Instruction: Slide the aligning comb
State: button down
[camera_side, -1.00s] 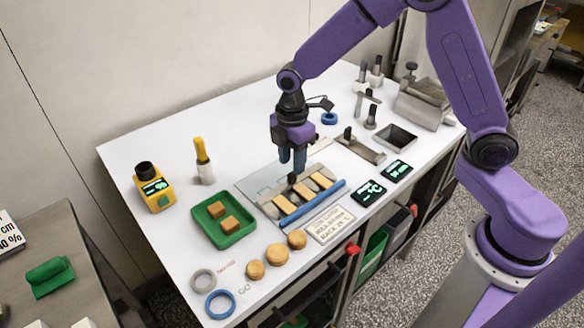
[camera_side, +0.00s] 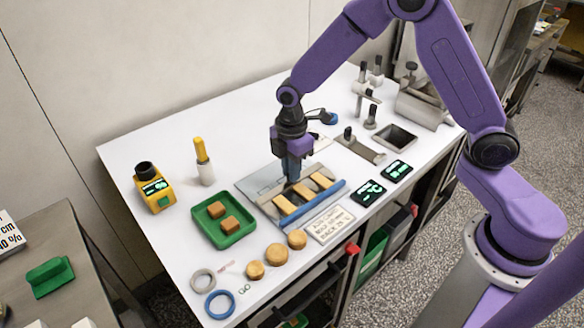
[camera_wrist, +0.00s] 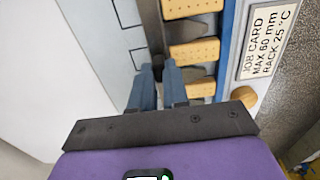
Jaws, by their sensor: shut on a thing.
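The aligning comb, a grey metal bar (camera_wrist: 151,25), lies along the ends of several tan bars (camera_wrist: 193,52) in the wrist view. My gripper (camera_wrist: 158,72) is shut on the comb's dark knob (camera_wrist: 158,61), one blue finger on either side. In the side view my gripper (camera_side: 293,178) points straight down at the back edge of the bars (camera_side: 303,191), and its fingers hide the knob. The bars lie side by side, slightly spaced, between the comb and a blue rail (camera_side: 312,205). Most of the comb is hard to make out in the side view.
A green tray (camera_side: 223,239) with two brown blocks is to the left. Round biscuits (camera_side: 276,255) and a job card (camera_side: 329,224) lie in front. Two dark displays (camera_side: 368,192) are to the right. A yellow-handled tool (camera_side: 203,160) stands behind the tray. The white table's back left is clear.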

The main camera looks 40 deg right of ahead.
jog(key=w, duration=0.8)
jog(key=shift+r, duration=0.1)
jog(key=c, duration=1.1)
grip_release()
jog(key=shift+s, duration=0.1)
notch_tip(320, 180, up, 17)
jog(key=shift+r, duration=0.15)
